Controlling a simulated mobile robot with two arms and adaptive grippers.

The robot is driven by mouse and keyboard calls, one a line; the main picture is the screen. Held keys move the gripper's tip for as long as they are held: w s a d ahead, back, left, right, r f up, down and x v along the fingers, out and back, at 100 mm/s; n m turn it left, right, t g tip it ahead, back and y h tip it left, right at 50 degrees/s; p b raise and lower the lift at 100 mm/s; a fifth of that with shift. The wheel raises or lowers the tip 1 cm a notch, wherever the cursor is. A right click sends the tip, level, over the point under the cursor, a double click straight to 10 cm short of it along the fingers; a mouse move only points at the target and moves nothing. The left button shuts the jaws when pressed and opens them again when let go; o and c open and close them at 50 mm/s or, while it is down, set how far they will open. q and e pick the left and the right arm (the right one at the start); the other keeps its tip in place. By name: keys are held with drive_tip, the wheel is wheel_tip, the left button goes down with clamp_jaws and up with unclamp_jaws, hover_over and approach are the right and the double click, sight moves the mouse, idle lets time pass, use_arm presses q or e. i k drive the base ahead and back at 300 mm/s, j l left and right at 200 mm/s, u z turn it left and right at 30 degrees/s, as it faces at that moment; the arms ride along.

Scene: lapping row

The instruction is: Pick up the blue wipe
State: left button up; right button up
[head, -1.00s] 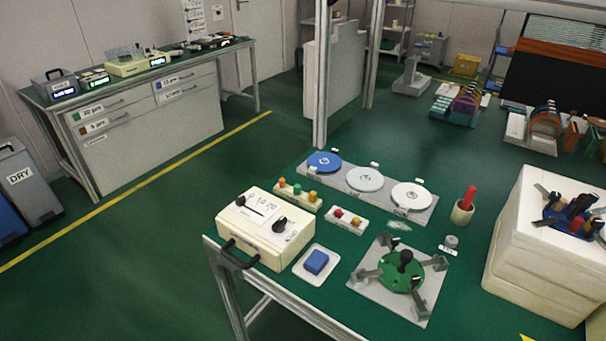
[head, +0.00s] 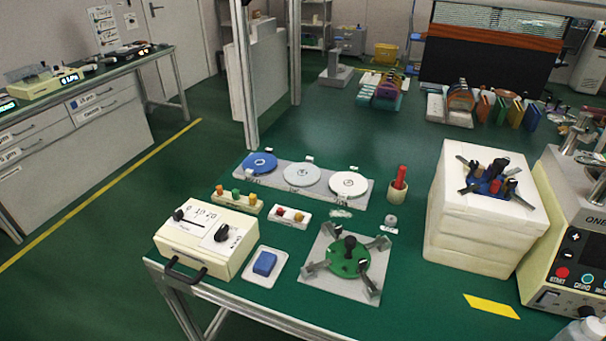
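The blue wipe (head: 265,263) is a small blue block-like pad. It lies on a white square tray (head: 251,278) near the front edge of the green-topped table, in the lower middle of the head view. Nothing covers it. Neither of my grippers shows in the head view.
A cream control box (head: 205,240) with a black handle stands just left of the tray. A grey plate with a green fixture (head: 349,258) is to its right. A white block stack (head: 485,225) and a machine (head: 570,245) stand farther right.

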sight(263, 266)
drive_tip(key=j+z, duration=0.35)
drive_tip(key=j, duration=0.4)
drive_tip(key=j+z, duration=0.35)
drive_tip(key=j, duration=0.45)
